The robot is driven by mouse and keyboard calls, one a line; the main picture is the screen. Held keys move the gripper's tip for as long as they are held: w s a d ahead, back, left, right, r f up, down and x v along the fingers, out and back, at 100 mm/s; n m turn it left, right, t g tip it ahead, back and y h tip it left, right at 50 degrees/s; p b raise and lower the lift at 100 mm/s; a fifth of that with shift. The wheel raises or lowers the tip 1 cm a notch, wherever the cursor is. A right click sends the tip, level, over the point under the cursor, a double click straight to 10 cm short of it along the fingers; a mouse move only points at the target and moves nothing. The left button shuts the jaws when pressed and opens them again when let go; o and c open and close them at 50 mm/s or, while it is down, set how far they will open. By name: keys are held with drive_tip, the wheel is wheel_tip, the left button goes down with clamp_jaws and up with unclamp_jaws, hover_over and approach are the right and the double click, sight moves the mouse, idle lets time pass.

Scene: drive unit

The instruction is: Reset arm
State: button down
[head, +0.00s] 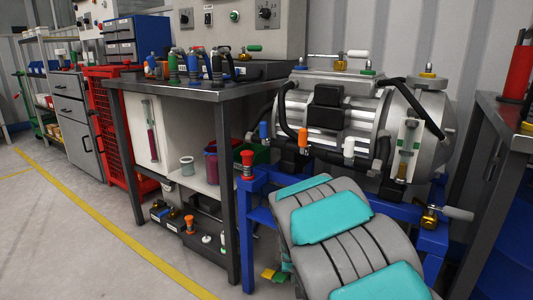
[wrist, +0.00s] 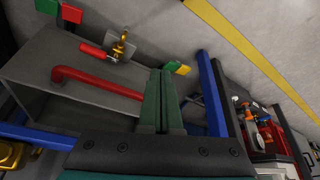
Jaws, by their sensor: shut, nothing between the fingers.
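My gripper (wrist: 161,78) shows in the wrist view, with its two dark green fingers pressed together and nothing between them. It points down toward the floor beside a grey box-like part with a red bent pipe (wrist: 98,80). The fingertips look apart from everything around them, though the exact gap is hard to tell. In the head view my grey and teal arm (head: 330,218) is folded low at the bottom right, in front of the drive unit (head: 335,105). My gripper is hidden there.
The silver drive unit rests on a blue frame (head: 433,240) close behind my arm. A workbench (head: 200,92) with several coloured fittings stands to the left. A brass valve with a red handle (wrist: 92,50) is near my gripper. Open floor (head: 60,235) lies at left.

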drive_tip(key=s+d+r+g+p, duration=0.2)
drive_tip(key=s+r, duration=0.5)
drive_tip(key=s, duration=0.6)
drive_tip(key=s+d+r+g+p, duration=0.2)
drive_tip(key=s+r, duration=0.5)
drive_tip(key=s, duration=0.7)
drive_tip(key=s+d+r+n+g+p, duration=0.1)
drive_tip(key=s+r, duration=0.6)
drive_tip(key=s, duration=0.7)
drive_tip(key=shift+s+d+g+y+p, duration=0.25)
drive_tip(key=shift+d+g+y+p, duration=0.05)
drive_tip(key=shift+d+g+p, duration=0.35)
